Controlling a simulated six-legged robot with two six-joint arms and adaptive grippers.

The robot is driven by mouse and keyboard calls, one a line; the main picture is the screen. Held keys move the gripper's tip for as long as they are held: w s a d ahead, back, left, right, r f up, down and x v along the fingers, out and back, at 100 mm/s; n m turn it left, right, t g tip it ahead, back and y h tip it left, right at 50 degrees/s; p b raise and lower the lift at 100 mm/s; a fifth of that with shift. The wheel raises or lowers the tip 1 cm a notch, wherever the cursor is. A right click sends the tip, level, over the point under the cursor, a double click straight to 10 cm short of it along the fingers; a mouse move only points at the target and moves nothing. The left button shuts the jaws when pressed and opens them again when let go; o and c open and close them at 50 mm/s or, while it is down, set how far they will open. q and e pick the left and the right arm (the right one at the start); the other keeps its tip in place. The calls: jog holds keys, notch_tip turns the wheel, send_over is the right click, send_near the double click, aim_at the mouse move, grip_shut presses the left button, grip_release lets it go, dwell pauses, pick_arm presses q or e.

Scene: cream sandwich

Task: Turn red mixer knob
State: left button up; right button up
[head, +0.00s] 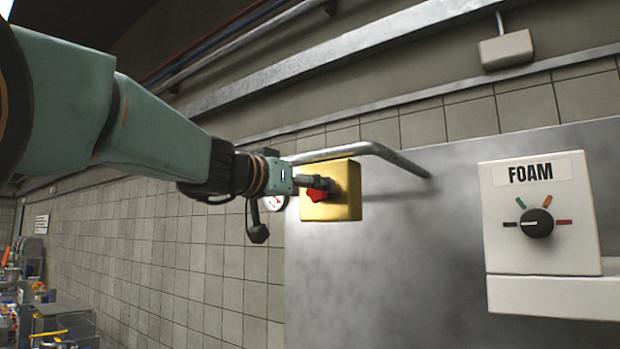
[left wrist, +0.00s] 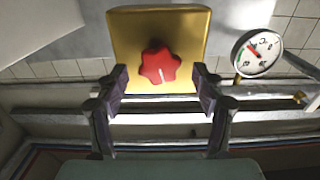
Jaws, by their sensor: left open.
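The red knob (head: 318,194) sits on the face of a yellow box (head: 343,205) mounted on the grey metal panel. In the left wrist view the red knob (left wrist: 160,66) is star-shaped, on the yellow box (left wrist: 188,30). My left gripper (head: 318,183) reaches in from the left, close to the knob. In the left wrist view its fingers (left wrist: 162,88) are spread apart, one to each side of the knob and slightly below its centre. They do not appear to touch it. In the head view the gripper partly covers the box. My right gripper is not in view.
A round pressure gauge (left wrist: 257,52) is beside the box. A metal pipe (head: 375,149) bends just above the box. A white FOAM panel (head: 541,243) with a black dial (head: 536,223) is at right. Cluttered equipment (head: 55,315) stands far lower left.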

pick_arm(q)
jog(key=shift+w+d, duration=0.3)
jog(key=shift+w, duration=0.1)
jog(key=shift+s, duration=0.1)
jog(key=shift+c, duration=0.8)
jog(key=shift+a, duration=0.1)
jog(key=c, duration=1)
jog(key=shift+f, duration=0.1)
